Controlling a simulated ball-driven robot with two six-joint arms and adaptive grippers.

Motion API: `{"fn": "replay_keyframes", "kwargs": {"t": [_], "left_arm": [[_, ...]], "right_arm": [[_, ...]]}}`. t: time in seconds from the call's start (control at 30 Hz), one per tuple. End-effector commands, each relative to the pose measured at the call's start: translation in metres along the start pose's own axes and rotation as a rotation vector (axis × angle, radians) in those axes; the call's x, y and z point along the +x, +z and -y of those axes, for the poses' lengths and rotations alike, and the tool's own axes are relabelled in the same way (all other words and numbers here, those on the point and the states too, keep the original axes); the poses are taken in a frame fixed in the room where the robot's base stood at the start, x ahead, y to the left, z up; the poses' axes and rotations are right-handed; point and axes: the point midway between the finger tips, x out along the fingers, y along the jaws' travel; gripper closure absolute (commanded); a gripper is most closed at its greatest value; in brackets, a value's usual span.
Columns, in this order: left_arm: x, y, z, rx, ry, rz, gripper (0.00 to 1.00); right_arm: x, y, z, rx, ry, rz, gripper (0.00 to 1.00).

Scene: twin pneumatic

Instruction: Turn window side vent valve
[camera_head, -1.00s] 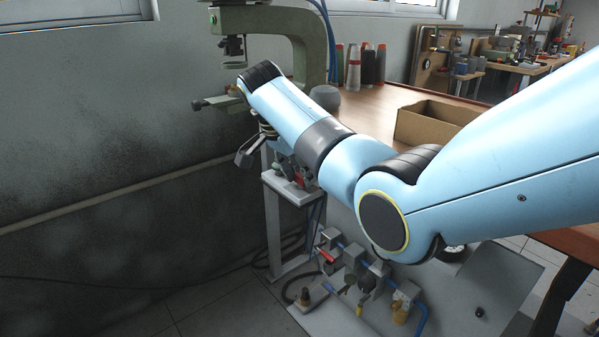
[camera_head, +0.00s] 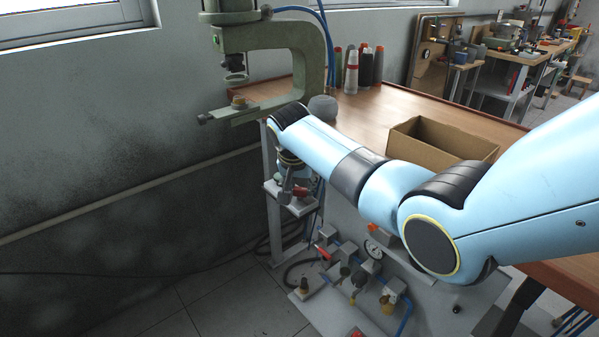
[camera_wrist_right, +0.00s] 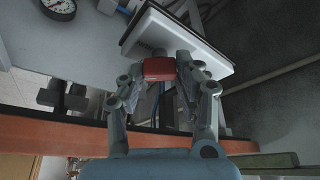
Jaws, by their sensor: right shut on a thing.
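The vent valve has a red handle (camera_head: 300,192) and sits on a small grey stand (camera_head: 301,210) by the wall on the window side. My right gripper (camera_head: 288,192) reaches down to it from above, and my own wrist hides part of the valve in the head view. In the right wrist view the red handle (camera_wrist_right: 158,69) lies between the two fingertips of my right gripper (camera_wrist_right: 166,70), which is shut on it. The valve body behind the handle is mostly hidden. My left gripper is not in view.
A green press (camera_head: 318,60) stands just above my right wrist. A cardboard box (camera_head: 440,150) is on the wooden table (camera_head: 395,105). A lower panel carries another red valve handle (camera_head: 322,252), a gauge (camera_head: 372,249) and blue hoses. Floor left of the stand is clear.

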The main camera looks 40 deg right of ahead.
Motion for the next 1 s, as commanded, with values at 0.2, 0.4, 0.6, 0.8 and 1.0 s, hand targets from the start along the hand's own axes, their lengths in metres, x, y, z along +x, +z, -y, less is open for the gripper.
{"fn": "replay_keyframes", "kwargs": {"t": [0.2,0.4,0.6,0.8,1.0], "left_arm": [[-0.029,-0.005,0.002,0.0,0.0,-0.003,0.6],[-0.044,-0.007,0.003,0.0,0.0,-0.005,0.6],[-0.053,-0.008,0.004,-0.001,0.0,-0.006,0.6],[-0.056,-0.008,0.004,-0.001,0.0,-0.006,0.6],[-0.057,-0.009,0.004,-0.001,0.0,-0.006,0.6]], "right_arm": [[-0.004,-0.002,-0.002,-0.188,-0.078,0.0,0.99],[-0.003,-0.003,-0.002,-0.363,-0.151,-0.001,0.99],[-0.002,-0.003,-0.003,-0.528,-0.22,-0.002,0.99],[0.0,-0.003,-0.003,-0.666,-0.278,-0.003,0.99],[0.0,-0.003,-0.003,-0.764,-0.317,-0.002,0.99]]}}
